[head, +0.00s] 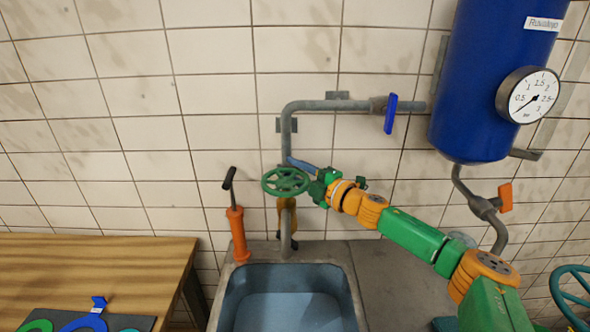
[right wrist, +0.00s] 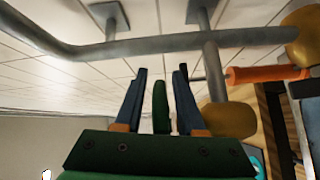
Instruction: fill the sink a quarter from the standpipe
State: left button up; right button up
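The grey sink (head: 355,296) is at the bottom middle of the head view. Its inside looks blue; I cannot tell water from basin floor. The standpipe (head: 286,142) runs down the tiled wall behind it, with a green handwheel (head: 286,182) on a brass-coloured valve and a spout (head: 287,215) above the sink's back edge. My right gripper (head: 313,176) is at the wheel's right side. In the right wrist view its blue fingers (right wrist: 158,98) stand apart on either side of the green wheel rim (right wrist: 160,106), with a gap showing on the left. My left gripper is out of view.
A blue tank (head: 483,85) with a dial gauge (head: 528,96) hangs at upper right. A blue lever (head: 391,114) sits on the upper pipe, an orange lever (head: 505,197) below the tank. An orange hand pump (head: 237,232) stands left of the sink, near a wooden table (head: 90,262).

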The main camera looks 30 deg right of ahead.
grip_shut()
jog(key=shift+h, duration=0.3)
